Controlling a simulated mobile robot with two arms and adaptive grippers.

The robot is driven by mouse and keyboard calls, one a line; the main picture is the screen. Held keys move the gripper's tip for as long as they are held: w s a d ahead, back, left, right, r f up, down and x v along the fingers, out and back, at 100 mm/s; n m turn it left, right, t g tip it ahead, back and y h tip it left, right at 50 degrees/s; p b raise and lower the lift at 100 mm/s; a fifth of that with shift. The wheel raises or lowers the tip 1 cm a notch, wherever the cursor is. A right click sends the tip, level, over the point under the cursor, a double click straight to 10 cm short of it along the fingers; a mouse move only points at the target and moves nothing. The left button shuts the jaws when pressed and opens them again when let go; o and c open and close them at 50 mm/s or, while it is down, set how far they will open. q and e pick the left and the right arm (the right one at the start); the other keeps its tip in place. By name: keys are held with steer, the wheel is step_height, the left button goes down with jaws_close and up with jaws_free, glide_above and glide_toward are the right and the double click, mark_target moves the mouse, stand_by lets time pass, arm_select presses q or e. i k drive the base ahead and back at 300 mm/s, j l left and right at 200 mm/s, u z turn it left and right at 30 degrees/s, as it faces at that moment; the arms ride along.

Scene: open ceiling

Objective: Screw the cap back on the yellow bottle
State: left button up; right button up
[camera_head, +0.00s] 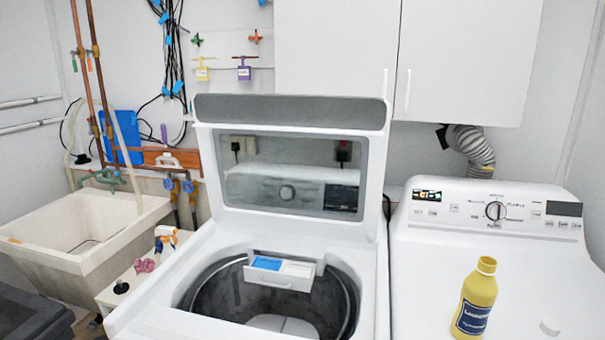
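The yellow bottle (474,302) stands upright on the white top of the right-hand machine. It has a dark blue label, and its neck shows no cap on it. A small white round piece (550,327), which looks like the cap, lies on the same machine top to the right of the bottle. It is pale against the white surface, so its edges are hard to make out. Neither of my grippers shows in the head view.
The washer (300,110) on the left has its lid up and its detergent drawer (284,272) out over the drum. The dryer's control panel (497,210) rises behind the bottle. A sink (85,232) and a small shelf with a spray bottle (165,239) are at left.

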mark_target(479, 290)
steer(key=i+l+z, duration=0.1)
steer(key=z, duration=1.35)
steer(key=i+l, duration=0.05)
steer(key=l, duration=0.05)
